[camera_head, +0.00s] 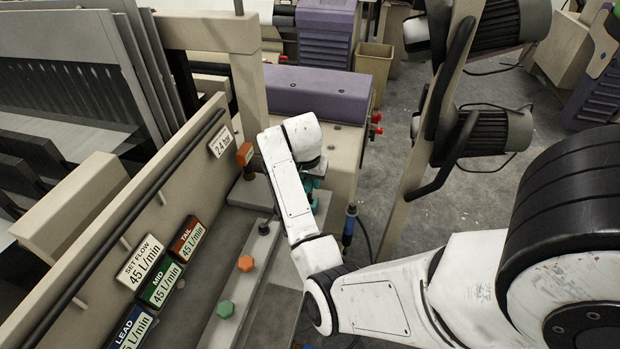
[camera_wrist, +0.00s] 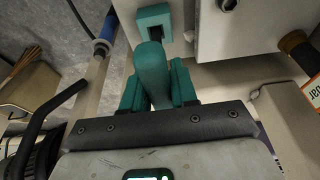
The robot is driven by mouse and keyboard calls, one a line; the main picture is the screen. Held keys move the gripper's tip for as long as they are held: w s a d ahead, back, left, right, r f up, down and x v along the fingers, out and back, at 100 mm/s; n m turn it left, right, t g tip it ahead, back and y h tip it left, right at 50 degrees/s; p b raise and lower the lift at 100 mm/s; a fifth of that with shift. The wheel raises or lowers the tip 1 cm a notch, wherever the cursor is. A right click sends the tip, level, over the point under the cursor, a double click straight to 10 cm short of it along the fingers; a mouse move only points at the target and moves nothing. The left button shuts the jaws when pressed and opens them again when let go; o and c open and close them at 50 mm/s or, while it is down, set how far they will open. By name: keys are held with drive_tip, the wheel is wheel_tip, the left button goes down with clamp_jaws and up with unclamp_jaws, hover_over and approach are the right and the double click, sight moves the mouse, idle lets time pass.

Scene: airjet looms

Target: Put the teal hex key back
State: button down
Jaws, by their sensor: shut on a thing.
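My gripper (camera_wrist: 156,75) is shut on the teal hex key (camera_wrist: 151,62), whose rounded teal body lies between the two teal fingers in the wrist view. The key's far end is not clearly visible. A teal block with a dark square opening (camera_wrist: 153,16) sits just beyond the key, against a pale machine face. I cannot tell whether the key touches it. In the head view my gripper (camera_head: 312,186) is mostly hidden behind my white arm, beside the beige machine end. Only bits of teal show there, and I cannot separate key from fingers.
A rail with a green knob (camera_head: 225,309) and an orange knob (camera_head: 246,263) runs left of my arm. Flow labels such as the green one (camera_head: 160,285) line the panel. A blue-ended rod (camera_head: 349,226) stands right of the gripper. Grey floor (camera_head: 440,215) lies beyond.

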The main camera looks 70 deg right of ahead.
drive_tip(key=shift+f+b, duration=0.55)
drive_tip(key=shift+f, duration=0.65)
drive_tip(key=c, duration=0.8)
unclamp_jaws()
drive_tip(key=shift+o, duration=0.3)
drive_tip(key=o, duration=0.7)
drive_tip(key=shift+o, duration=0.2)
drive_tip(key=shift+r, duration=0.1)
drive_tip(key=shift+p+v, duration=2.6)
drive_tip(key=shift+p, duration=0.15)
drive_tip(key=shift+v, duration=2.35)
